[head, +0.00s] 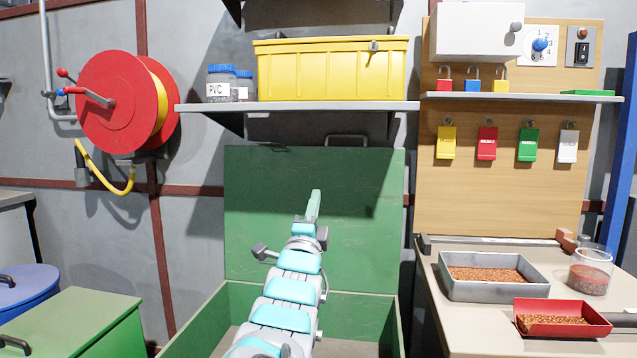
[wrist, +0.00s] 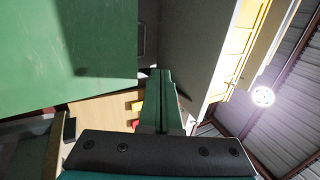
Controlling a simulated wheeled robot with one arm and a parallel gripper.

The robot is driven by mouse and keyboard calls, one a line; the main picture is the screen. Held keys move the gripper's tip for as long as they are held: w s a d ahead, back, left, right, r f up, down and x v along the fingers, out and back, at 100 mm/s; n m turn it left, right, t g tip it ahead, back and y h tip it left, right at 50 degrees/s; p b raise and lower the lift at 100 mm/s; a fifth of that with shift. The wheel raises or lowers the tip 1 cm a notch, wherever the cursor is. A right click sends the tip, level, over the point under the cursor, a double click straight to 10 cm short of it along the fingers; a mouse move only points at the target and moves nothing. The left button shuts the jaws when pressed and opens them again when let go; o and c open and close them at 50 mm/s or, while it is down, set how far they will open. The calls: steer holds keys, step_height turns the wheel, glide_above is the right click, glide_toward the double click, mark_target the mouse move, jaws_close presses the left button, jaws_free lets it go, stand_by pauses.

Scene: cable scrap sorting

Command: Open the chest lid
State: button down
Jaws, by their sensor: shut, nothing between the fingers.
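The green chest (head: 212,325) stands open at the bottom centre of the head view. Its lid (head: 260,215) stands up at the back of the box, with a grey handle (head: 347,138) on its top edge. In the wrist view the lid (wrist: 70,45) fills the upper left. My gripper (head: 315,195) points up in front of the lid, below and left of the handle in the picture. Its fingers (wrist: 159,90) are shut with nothing between them. I cannot tell whether they touch the lid. My arm hides part of the chest's inside.
A shelf (head: 300,107) with a yellow bin (head: 330,75) and jars hangs above the lid. A workbench (head: 470,325) with a metal tray (head: 455,291) and red scoop (head: 560,330) stands at right. Another green box (head: 75,315) and a red hose reel (head: 110,105) are at left.

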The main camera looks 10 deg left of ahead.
steer(key=shift+p+x, duration=0.75)
steer(key=shift+x, duration=2.15)
